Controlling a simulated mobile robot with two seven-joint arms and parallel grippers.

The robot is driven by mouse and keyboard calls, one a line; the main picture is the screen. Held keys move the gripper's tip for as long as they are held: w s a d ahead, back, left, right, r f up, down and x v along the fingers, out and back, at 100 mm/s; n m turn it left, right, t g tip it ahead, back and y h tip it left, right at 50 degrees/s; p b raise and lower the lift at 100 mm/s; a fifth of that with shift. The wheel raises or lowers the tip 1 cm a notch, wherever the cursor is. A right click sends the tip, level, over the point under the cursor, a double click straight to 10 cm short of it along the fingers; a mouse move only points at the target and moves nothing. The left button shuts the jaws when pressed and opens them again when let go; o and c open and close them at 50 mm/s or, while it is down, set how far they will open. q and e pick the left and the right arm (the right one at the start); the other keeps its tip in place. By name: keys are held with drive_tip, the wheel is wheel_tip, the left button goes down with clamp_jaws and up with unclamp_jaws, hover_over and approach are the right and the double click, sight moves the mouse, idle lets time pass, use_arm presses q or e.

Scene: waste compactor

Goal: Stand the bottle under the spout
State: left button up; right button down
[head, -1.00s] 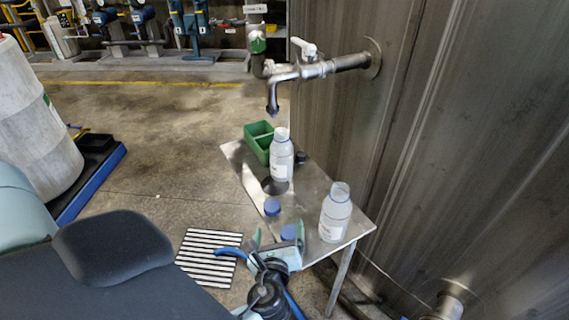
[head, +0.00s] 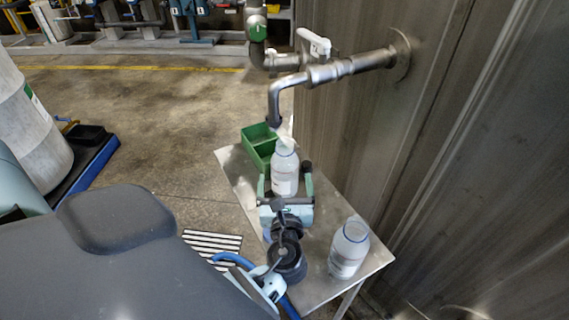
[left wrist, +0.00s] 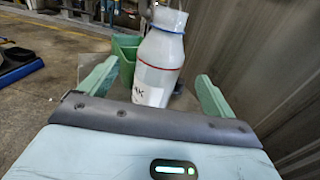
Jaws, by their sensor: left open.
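A clear bottle (head: 285,172) with a white label stands upright on the small metal table, just below and slightly nearer than the tip of the metal spout (head: 274,112). My left gripper (head: 286,186) is open, with one finger on each side of this bottle. In the left wrist view the bottle (left wrist: 160,62) stands between the two spread green fingers, with gaps on both sides. A second similar bottle (head: 349,250) stands at the table's near right. My right gripper is not in view.
The metal table (head: 235,170) stands against a tall metal wall (head: 440,150). A green divided box (head: 257,143) sits at its far left corner. A white valve handle (head: 314,42) is above the spout. A striped floor grate (head: 212,240) lies left of the table.

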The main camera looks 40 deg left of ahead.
sight(285, 160)
use_arm(q)
drive_tip(key=shift+w+a+r, duration=0.1)
drive_tip(key=shift+w+a, duration=0.2)
drive_tip(key=shift+w, duration=0.1)
drive_tip(key=shift+x, duration=3.35)
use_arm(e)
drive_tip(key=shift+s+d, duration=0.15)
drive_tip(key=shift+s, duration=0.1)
use_arm(q)
drive_tip(key=shift+c, duration=0.2)
drive_tip(key=c, duration=1.1)
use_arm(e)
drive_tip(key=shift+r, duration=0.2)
